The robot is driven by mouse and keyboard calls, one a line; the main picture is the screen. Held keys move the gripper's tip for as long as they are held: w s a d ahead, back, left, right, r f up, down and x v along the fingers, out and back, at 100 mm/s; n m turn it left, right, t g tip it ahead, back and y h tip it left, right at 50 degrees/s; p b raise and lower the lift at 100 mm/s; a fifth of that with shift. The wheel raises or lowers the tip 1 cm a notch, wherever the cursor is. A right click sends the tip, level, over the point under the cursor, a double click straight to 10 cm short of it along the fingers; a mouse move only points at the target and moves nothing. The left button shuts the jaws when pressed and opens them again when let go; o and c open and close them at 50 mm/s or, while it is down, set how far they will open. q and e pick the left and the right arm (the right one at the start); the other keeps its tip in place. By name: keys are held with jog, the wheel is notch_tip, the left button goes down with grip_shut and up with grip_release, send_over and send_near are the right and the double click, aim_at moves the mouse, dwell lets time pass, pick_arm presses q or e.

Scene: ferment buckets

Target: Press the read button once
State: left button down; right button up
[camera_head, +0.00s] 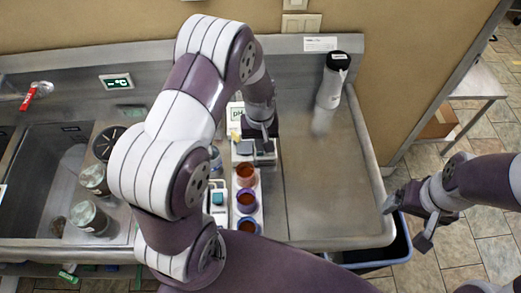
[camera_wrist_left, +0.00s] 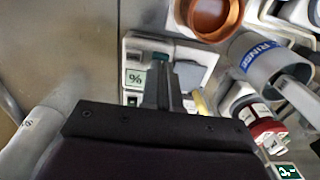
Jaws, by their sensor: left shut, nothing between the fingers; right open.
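My left gripper (camera_head: 265,143) reaches over the sink counter, fingers shut and empty, pointing down at a small white device (camera_head: 243,157). In the left wrist view, the shut fingers (camera_wrist_left: 161,66) hang over that white device (camera_wrist_left: 138,43), which has a "%" label (camera_wrist_left: 135,78) and a dark grey block (camera_wrist_left: 190,75) beside the fingers. I cannot make out which part is the read button; the fingers cover part of the device, and contact cannot be told. My right gripper (camera_head: 408,224) is open and empty, off the counter's right end.
Several cups, including an orange one (camera_head: 246,173) and a purple one (camera_head: 246,201), stand in a row near the device. A "RINSE" cup (camera_wrist_left: 262,65) is close by in the left wrist view. A white bottle (camera_head: 331,85) stands at the back right. The counter's right part (camera_head: 325,185) is clear.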

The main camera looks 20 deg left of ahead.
pick_arm(q)
jog(key=shift+f+b, duration=0.75)
jog(key=shift+f, duration=0.35)
dwell(0.3)
jog(key=shift+r, duration=0.15)
notch_tip(320, 180, up, 6)
jog(key=p, duration=0.5)
jog(key=shift+p, duration=0.3)
